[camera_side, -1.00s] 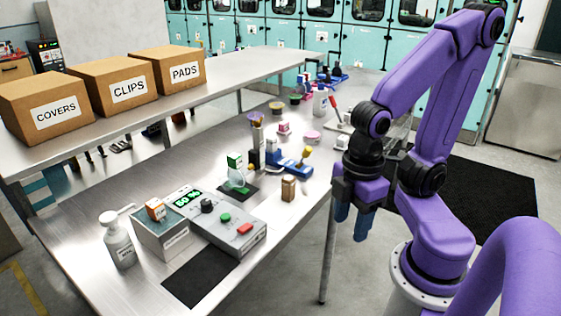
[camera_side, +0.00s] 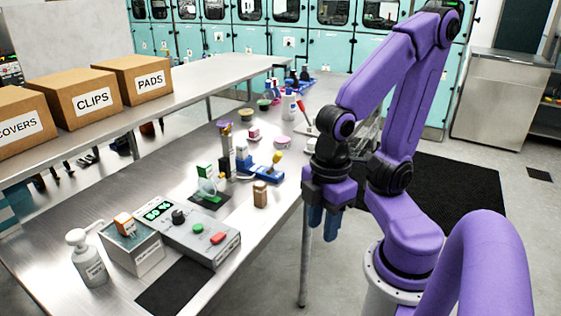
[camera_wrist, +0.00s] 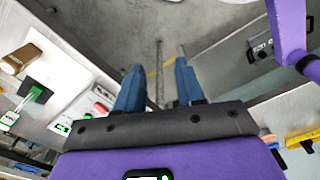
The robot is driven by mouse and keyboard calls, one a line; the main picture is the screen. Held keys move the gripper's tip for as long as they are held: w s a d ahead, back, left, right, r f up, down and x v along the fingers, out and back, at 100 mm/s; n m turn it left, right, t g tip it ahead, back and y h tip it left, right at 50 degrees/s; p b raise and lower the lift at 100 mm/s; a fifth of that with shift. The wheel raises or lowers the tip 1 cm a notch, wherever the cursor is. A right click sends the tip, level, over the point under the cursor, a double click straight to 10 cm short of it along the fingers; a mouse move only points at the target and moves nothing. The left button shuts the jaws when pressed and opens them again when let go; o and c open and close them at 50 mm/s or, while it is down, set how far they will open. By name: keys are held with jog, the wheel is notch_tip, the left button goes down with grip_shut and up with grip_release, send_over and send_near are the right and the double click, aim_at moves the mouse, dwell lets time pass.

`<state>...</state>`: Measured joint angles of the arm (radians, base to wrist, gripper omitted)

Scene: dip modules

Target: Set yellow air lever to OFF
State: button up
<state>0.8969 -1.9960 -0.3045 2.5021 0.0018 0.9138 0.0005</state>
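A small yellow knob-like part (camera_side: 277,157) stands up from a blue base (camera_side: 268,174) on the metal table in the side view; it may be the yellow air lever. Its setting and any markings are too small to read. My gripper (camera_side: 323,225) hangs pointing down off the table's right edge, to the right of and nearer than the blue base, touching nothing.
A grey control box (camera_side: 195,235), a pump bottle (camera_side: 88,260), a brown bottle (camera_side: 260,194) and a green-labelled flask (camera_side: 206,182) stand on the table (camera_side: 70,215). A raised shelf with cartons (camera_side: 88,93) runs behind. Open floor lies under my gripper.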

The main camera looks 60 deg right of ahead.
jog(key=c, duration=0.5)
jog(key=shift+w+d+f+m, duration=0.1)
jog(key=shift+w+f+m, duration=0.1)
jog(key=shift+m, duration=0.1)
grip_shut()
jog(key=w+d+f+m+t+y, duration=0.15)
jog(key=w+d+m+y, duration=0.45)
jog(key=m, duration=0.8)
jog(key=w+d+f+m+y, duration=0.25)
jog(key=w+d+m, duration=0.35)
jog(key=m, duration=0.8)
jog(key=s+d+m+t+h, duration=0.4)
jog(key=d+m+t+h, duration=0.5)
jog(key=d+m, duration=0.7)
jog(key=m+t, duration=0.3)
jog(key=m, duration=0.1)
jog(key=shift+d+f, duration=0.2)
jog(key=shift+f, duration=0.15)
